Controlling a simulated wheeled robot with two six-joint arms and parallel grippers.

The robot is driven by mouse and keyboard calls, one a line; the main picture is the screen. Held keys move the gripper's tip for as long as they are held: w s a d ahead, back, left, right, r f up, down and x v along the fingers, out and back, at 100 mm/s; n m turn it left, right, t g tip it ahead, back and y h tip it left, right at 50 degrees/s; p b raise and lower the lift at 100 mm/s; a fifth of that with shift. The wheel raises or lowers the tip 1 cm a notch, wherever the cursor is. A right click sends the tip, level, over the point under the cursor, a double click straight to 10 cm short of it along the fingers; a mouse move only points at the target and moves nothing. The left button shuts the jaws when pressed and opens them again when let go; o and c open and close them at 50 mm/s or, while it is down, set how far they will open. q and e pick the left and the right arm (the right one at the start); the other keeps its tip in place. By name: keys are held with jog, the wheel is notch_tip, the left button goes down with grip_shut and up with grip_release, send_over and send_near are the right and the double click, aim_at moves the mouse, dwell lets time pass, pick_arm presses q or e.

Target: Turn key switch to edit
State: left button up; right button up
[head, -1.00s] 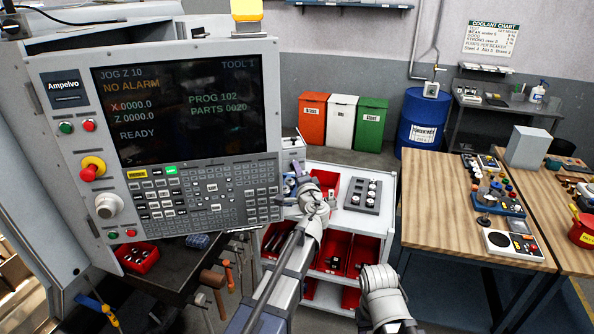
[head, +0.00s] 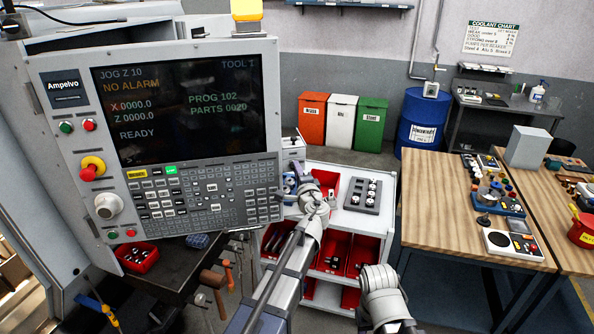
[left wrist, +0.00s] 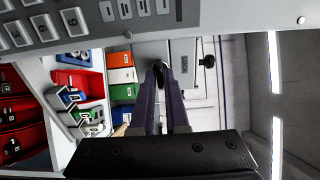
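My left gripper (head: 290,188) is beside the right edge of the machine's control panel (head: 82,200), above the red-bin cart. In the left wrist view its two dark purple fingers (left wrist: 160,68) point away from the camera with a narrow gap between them. A small dark part shows at their tips. A grey box (left wrist: 150,48) lies behind the tips, with a black knob-like part (left wrist: 208,60) to the right. I cannot make out a key switch or its labels, nor whether the fingers touch anything. My right gripper is out of view; only part of that arm shows.
The white cart (head: 327,176) holds red bins and a grey tray (head: 363,195) of small parts. Orange, white and green bins (head: 371,124) and a blue drum (head: 424,118) stand behind. Wooden benches (head: 430,200) are at right. Hammers (head: 212,280) hang below the panel.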

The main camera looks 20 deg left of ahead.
pick_arm(q)
jog(key=o, duration=0.4)
jog(key=shift+v, duration=3.9)
jog(key=shift+f, duration=0.1)
